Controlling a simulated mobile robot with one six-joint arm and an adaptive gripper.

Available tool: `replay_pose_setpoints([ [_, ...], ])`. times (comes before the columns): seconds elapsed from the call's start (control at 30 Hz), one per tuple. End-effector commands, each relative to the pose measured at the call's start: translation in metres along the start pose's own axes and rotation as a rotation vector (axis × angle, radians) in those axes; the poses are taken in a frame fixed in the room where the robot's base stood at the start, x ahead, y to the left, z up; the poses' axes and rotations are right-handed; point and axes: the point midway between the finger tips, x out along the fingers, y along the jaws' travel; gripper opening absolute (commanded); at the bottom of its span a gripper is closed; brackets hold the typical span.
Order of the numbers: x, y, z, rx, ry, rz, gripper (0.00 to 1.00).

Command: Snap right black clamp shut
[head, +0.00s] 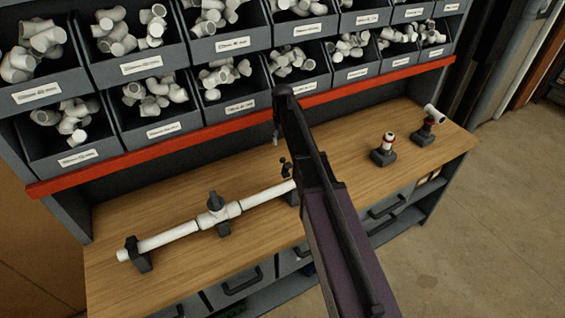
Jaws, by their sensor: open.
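A white pipe (168,238) lies level along the wooden bench, with a white valve (214,211) with a black handle in its middle. The right black clamp (286,168) is at the pipe's right end. A dark part of it stands up above the pipe, so it looks open, but my arm covers much of it. The left black clamp (139,258) is around the pipe near its left end. My dark arm crosses the picture in front of the bench. My gripper is not clearly seen; it seems hidden behind the arm, and I cannot tell its distance from the clamp.
Grey bins (155,110) of white fittings fill the rack above a red rail (130,160). A black stand with a red-ringed fitting (384,152) and another holding a white tee (430,120) are at the right. The bench (110,285) is bare in front of the pipe.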

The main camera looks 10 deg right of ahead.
Motion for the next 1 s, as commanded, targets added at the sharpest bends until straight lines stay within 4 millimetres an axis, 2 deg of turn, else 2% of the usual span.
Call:
replay_pose_setpoints([
  [0.03, 0.008, 0.0, 0.0, 0.0, 0.0, 0.0, 0.73],
  [1.0, 0.082, 0.0, 0.0, 0.0, 0.0, 0.0, 0.73],
])
